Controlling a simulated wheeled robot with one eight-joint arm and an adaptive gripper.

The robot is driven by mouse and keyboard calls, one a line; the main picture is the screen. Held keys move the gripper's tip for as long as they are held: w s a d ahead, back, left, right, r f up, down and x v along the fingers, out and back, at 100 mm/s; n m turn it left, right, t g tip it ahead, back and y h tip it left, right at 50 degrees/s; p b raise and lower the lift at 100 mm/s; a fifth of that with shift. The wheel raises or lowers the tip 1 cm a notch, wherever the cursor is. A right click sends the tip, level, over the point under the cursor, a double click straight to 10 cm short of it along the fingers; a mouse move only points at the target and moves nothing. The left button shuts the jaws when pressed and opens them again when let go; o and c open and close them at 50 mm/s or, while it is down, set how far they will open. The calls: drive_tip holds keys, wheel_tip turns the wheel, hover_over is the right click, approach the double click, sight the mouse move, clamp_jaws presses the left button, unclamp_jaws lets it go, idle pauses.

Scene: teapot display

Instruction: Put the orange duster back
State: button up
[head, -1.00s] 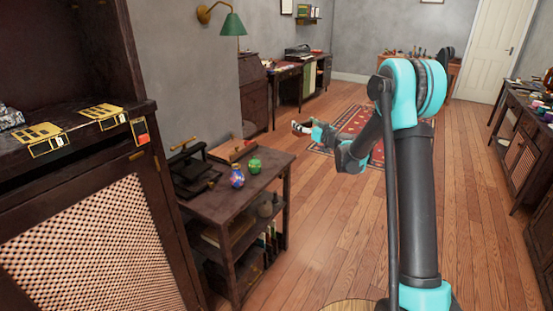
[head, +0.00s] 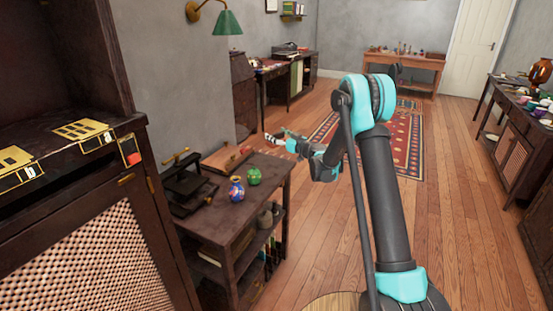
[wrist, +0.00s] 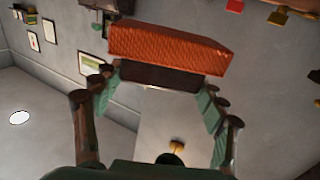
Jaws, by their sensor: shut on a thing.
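The orange duster (wrist: 170,48), a textured orange block with a dark brown back, shows at the top of the wrist view. My gripper (wrist: 160,78) is shut on it, with a finger at each end of the dark back. In the head view my gripper (head: 270,139) is stretched out beyond the small dark table, small and far off. The duster cannot be made out clearly there.
A tall cabinet (head: 90,240) stands nearer. A workbench (head: 510,125) lines the right. The wooden floor between is open.

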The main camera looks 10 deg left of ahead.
wheel_tip(320, 180, down, 12)
drive_tip(key=shift+r, duration=0.1)
idle(0.4)
drive_tip(key=o, duration=1.1)
drive_tip(key=shift+d, duration=0.1)
